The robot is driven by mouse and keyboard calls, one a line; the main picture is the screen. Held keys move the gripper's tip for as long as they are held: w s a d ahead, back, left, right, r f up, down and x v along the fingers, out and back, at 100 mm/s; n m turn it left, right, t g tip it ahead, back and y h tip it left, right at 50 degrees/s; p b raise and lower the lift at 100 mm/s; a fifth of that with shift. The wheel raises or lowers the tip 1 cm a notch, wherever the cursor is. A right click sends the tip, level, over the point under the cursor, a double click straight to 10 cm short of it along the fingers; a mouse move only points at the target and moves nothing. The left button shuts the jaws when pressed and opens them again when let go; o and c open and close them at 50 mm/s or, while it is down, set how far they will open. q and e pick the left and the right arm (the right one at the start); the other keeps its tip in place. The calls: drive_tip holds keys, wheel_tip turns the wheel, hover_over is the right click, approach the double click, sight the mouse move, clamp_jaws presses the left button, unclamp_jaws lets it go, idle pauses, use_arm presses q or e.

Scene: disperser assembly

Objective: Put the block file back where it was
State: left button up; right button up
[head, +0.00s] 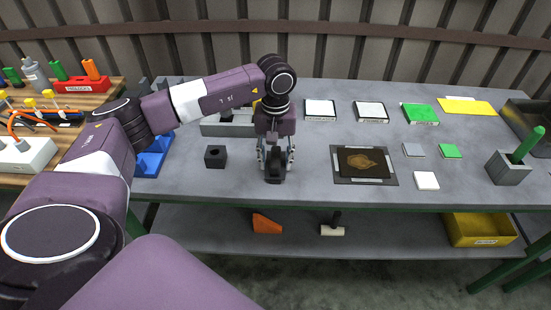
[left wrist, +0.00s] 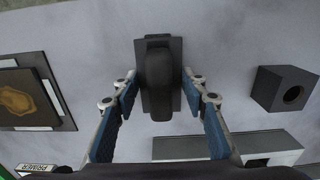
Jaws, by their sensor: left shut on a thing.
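The block file appears to be the dark grey flat block with a rounded black grip on top, seen in the left wrist view (left wrist: 161,104) between the fingers. In the head view its dark body (head: 274,176) shows below my left gripper (head: 275,157). My left gripper is shut on it, one finger on each side, pointing down over the middle of the grey bench. I cannot tell whether its underside touches the bench top. The fingers also show in the left wrist view (left wrist: 160,88). My right gripper is not in view.
A black block with a hole (head: 215,157) stands left of the gripper. A dark mat with a brown plate (head: 336,177) lies to the right. A grey tray (head: 215,130) is behind. A grey holder with a green-handled tool (head: 508,170) stands far right. Bare bench lies around the gripper.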

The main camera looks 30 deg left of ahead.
sight(275, 156)
use_arm(q)
drive_tip(key=o, duration=0.7)
drive_tip(key=shift+f, duration=0.2)
drive_tip(key=o, duration=0.4)
drive_tip(key=shift+r, duration=0.1)
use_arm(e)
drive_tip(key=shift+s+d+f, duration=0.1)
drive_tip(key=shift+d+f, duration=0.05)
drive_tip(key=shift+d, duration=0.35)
use_arm(q)
drive_tip(key=shift+r, duration=0.5)
wheel_tip(275, 156, up, 11)
drive_tip(key=shift+r+b, duration=0.15)
drive_tip(key=shift+b, duration=1.05)
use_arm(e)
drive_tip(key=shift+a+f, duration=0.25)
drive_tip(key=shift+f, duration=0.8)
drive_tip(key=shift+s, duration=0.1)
